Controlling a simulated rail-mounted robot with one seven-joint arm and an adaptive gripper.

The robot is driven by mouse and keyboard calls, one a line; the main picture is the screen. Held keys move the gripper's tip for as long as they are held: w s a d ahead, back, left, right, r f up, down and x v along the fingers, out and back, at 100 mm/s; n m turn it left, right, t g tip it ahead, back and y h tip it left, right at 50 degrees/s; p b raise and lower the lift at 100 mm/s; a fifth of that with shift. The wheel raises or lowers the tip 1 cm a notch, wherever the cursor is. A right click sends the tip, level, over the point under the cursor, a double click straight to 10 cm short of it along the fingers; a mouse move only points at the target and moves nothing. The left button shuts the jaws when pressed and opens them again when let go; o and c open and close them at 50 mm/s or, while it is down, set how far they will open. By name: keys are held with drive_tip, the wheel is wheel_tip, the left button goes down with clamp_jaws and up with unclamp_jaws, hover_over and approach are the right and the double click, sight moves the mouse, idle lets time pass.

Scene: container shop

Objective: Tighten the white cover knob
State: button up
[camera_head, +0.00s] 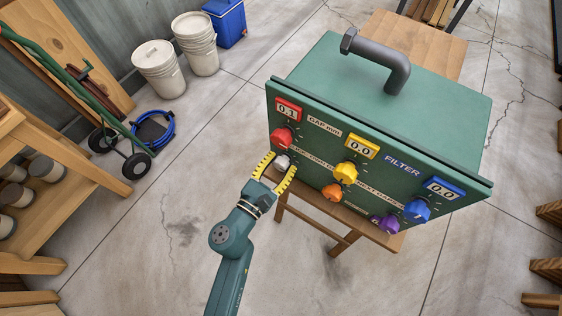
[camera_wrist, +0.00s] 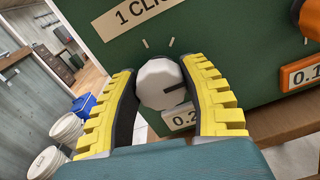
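The white cover knob (camera_wrist: 160,84) is a faceted knob on the lower left of the green panel; a dark mark on its face points right in the wrist view. It also shows, partly covered, in the head view (camera_head: 282,161). My gripper (camera_head: 281,165) has its yellow ribbed fingers on either side of the knob. In the wrist view my gripper's (camera_wrist: 160,80) dark inner pads meet the knob's left and right edges, with no clear gap. A counter (camera_wrist: 184,119) below the knob is partly hidden by the right finger; its start reads 0.2.
The red knob (camera_head: 282,137) sits close above my fingers. Orange (camera_head: 332,192), yellow (camera_head: 345,173), purple (camera_head: 387,223) and blue (camera_head: 417,211) knobs lie to the right. The green box (camera_head: 430,110) stands on a wooden table.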

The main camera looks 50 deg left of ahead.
drive_tip(key=c, duration=0.3)
drive_tip(key=shift+m+b, duration=0.35)
drive_tip(key=shift+m, duration=0.05)
idle(0.5)
drive_tip(key=m+b, duration=0.2)
drive_tip(key=m, duration=0.1)
drive_tip(key=shift+f+m+b, duration=0.15)
drive_tip(key=shift+m+b, duration=0.15)
drive_tip(key=m+b, duration=0.2)
drive_tip(key=m, duration=0.2)
drive_tip(key=shift+d, duration=0.1)
drive_tip(key=shift+m, duration=0.3)
drive_tip(key=o, duration=1.2)
